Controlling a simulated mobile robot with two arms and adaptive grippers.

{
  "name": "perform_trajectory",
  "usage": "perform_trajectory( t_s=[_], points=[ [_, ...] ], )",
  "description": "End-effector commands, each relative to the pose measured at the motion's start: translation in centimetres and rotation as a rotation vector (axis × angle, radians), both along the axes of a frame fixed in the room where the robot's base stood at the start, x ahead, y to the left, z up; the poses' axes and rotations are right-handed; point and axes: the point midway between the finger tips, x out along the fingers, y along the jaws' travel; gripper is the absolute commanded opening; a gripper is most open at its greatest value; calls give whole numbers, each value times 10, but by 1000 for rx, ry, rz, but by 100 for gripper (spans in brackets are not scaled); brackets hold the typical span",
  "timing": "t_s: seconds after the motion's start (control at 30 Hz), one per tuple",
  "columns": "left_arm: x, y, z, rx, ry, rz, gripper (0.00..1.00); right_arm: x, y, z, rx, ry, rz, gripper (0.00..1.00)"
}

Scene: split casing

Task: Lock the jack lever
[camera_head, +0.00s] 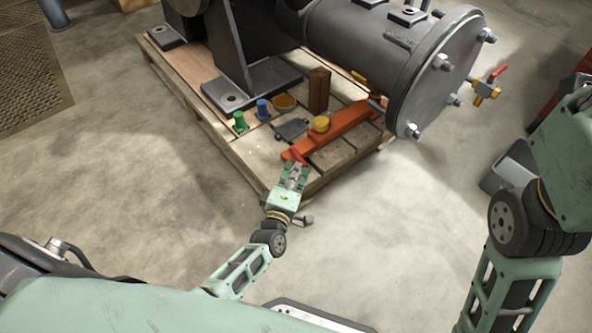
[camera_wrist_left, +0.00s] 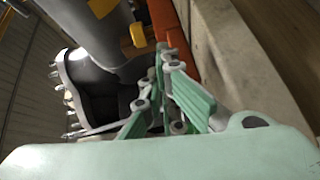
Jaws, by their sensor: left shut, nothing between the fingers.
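The orange jack (camera_head: 345,124) lies on the pallet below the big grey cylinder, with a yellow round cap (camera_head: 320,124) on top. A small red lever (camera_head: 298,157) shows at the jack's near end. My left gripper (camera_head: 291,173) is shut and empty, right at that near end beside the red lever; I cannot tell whether it touches it. In the left wrist view my shut fingers (camera_wrist_left: 168,58) point along the orange jack body (camera_wrist_left: 185,35), with the yellow cap (camera_wrist_left: 138,34) beyond. The red lever is not clear there. My right gripper is out of view.
The grey cylinder (camera_head: 355,40) overhangs the jack's far end. The floor (camera_head: 120,190) left of the pallet is clear.

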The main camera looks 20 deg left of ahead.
Motion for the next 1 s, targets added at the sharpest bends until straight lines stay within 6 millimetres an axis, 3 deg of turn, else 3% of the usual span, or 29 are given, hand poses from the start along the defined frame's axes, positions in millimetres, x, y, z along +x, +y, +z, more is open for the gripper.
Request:
perform_trajectory(
  t_s=[0.57,0.77,1.0],
  points=[
    [0,0,2,-1,0,0,0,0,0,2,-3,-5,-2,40],
    [0,0,20,-3,-2,1,0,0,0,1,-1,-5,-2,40],
    [0,-1,59,-6,-3,2,0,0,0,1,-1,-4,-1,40]
  ],
)
